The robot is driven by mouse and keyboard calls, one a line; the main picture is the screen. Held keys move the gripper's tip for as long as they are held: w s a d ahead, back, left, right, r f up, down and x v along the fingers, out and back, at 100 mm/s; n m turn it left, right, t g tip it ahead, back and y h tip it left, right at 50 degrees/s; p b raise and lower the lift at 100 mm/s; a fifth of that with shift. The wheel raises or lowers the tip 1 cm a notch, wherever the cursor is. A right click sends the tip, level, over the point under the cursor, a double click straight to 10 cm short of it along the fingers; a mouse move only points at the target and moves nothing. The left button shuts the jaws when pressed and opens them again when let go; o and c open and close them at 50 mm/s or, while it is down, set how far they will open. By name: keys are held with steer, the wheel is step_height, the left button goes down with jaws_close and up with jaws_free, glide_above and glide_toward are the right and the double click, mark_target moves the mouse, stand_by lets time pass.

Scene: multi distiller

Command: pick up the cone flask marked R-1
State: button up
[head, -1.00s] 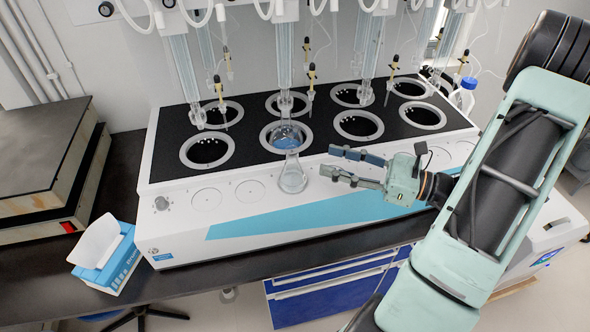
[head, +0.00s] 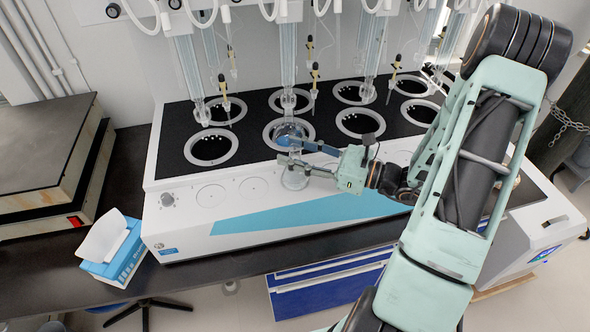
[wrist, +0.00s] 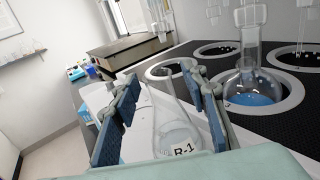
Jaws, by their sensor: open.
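The clear cone flask marked R-1 (wrist: 172,122) stands upright in the wrist view, its white label facing me low on the glass. In the head view the flask (head: 294,181) stands on the white front ledge of the distiller, its upper part partly covered by my fingers. My gripper (head: 288,150) is open at the flask's neck height. In the wrist view the two blue-padded fingers of my gripper (wrist: 165,100) stand on either side of the flask. A gap shows on the left; I cannot tell whether the right finger touches the glass.
Just behind is a round flask with blue liquid (wrist: 252,98) in a well of the black distiller top (head: 240,140). Glass tubes hang above. A blue and white tissue box (head: 113,250) is at the lower left. The ledge left of the cone flask is clear.

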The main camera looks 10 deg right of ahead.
jaws_close()
steer(key=shift+r, duration=0.15)
stand_by(0.5)
steer(key=s+r+b, duration=0.4)
steer(key=s+r, duration=0.8)
steer(key=s, duration=0.1)
steer(key=shift+s+d+r, duration=0.15)
steer(key=shift+s, duration=0.1)
stand_by(0.6)
steer(key=shift+s+r, duration=0.1)
steer(key=shift+s, duration=0.05)
